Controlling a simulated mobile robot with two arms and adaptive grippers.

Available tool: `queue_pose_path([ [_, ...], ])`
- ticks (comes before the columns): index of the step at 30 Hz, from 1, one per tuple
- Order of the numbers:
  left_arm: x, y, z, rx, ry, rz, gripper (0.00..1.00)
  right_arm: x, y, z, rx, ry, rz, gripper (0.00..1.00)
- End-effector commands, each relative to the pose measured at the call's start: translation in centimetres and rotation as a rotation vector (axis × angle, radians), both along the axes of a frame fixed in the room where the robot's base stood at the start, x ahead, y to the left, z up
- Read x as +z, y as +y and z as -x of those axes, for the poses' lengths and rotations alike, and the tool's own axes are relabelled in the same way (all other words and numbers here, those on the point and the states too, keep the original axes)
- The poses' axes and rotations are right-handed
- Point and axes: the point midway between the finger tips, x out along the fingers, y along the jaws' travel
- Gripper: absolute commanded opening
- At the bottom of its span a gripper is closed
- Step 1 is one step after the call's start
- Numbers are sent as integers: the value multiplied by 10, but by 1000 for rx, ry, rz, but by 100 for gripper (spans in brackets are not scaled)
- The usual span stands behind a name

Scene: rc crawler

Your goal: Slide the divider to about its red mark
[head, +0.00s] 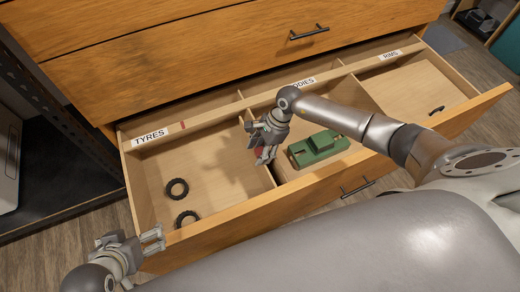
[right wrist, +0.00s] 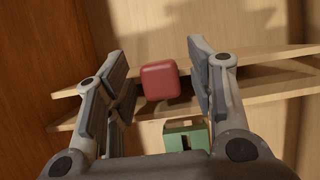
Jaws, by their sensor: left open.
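The divider (head: 270,176) stands in the open drawer between the tyres and bodies compartments. A red block (right wrist: 160,82) on it shows between my right fingers, and a bit of red shows below the gripper in the head view. The red mark (head: 183,126) is a small line on the back rail, right of the TYRES label and left of the divider. My right gripper (head: 264,155) is over the divider, open, its fingers either side of the red block with gaps visible. My left gripper (head: 160,240) is open and empty by the drawer's front left corner.
Two black tyres (head: 177,188) lie in the left compartment. A green body (head: 318,148) lies right of the divider, close to my right gripper. A black rim or ring (head: 436,110) lies in the right compartment. The drawer front (head: 230,215) borders the near side.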

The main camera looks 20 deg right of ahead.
Motion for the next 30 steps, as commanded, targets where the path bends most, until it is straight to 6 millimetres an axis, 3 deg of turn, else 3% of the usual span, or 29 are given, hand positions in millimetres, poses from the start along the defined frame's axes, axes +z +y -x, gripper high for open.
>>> queue_pose_path([
  [1,0,0,0,0,0,0,92,0,0,0,0,0,0,45],
  [12,0,0,0,0,0,0,92,0,0,0,0,0,0,0],
  [19,0,0,0,0,0,0,92,1,2,0,0,0,-1,0],
  [23,0,0,0,0,1,0,92,1,15,0,4,-2,-1,0],
  [30,0,0,-1,0,-6,1,92,1,71,0,5,-3,-4,0],
])
